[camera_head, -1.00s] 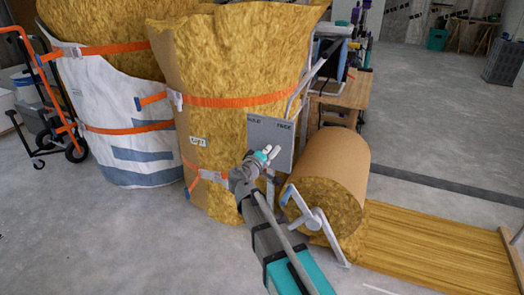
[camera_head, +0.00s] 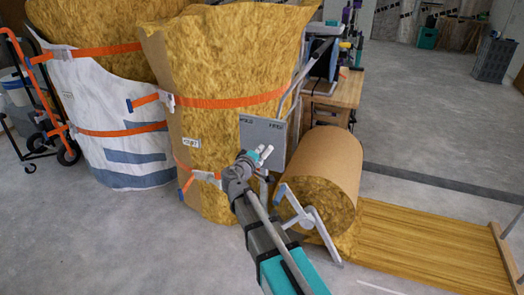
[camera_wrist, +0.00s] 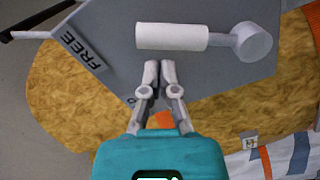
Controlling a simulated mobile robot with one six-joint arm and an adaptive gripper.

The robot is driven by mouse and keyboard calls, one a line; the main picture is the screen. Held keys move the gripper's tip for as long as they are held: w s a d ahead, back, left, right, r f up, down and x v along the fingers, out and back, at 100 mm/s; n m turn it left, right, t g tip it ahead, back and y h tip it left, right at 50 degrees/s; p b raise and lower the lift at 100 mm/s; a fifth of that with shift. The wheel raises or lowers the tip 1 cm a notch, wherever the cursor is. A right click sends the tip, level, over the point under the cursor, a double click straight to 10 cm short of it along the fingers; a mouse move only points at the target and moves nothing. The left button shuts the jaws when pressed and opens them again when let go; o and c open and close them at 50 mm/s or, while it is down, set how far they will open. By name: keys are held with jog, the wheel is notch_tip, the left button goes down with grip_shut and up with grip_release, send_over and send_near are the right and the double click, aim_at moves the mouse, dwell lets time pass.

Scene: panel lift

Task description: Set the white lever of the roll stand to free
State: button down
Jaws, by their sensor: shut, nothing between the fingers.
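The lever's white cylindrical grip (camera_wrist: 172,37) lies nearly level in the wrist view. It joins a round pale end piece (camera_wrist: 252,42) on its right, and its free end points left towards the word FREE (camera_wrist: 83,48). In the head view my gripper (camera_head: 264,153) covers the plate's lower part; I cannot make out the lever there.
A large insulation roll (camera_head: 325,170) lies in the white-armed stand (camera_head: 310,222) right of my arm. Tall strapped rolls (camera_head: 215,75) stand close behind the plate. The floor at lower left is clear.

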jog(key=shift+w+a+r, duration=0.1)
jog(key=shift+a+r, duration=0.25)
jog(key=shift+a, duration=0.05)
jog(key=shift+w+a+r+p, duration=0.1)
jog(key=shift+a+r+p, duration=0.2)
jog(key=shift+a+p, duration=0.15)
jog(key=shift+w+a+r+p, duration=0.1)
jog(key=shift+a+r+p, duration=0.2)
jog(key=shift+a, duration=0.2)
jog(key=v, duration=1)
jog(key=s+d+f+m+g+p, duration=0.2)
jog(key=d+f+g, duration=0.15)
jog(key=d, duration=0.45)
jog(key=s+d+f+m+g+p, duration=0.1)
jog(key=s+d+f+m+g, duration=0.2)
jog(key=d, duration=0.5)
jog(key=s+d+f+m+g+y+p, duration=0.2)
jog(key=s+d+g+y, duration=0.2)
jog(key=s+g, duration=0.15)
jog(key=s+d+f+m+g+y+p, duration=0.1)
jog(key=s+d+f+g+y+p, duration=0.2)
jog(key=s, duration=0.4)
notch_tip(320, 180, up, 39)
jog(key=g+p, duration=0.1)
jog(key=p, duration=3.6)
jog(key=shift+w+d+f+y, duration=0.25)
jog(key=shift+w+d+y, duration=0.05)
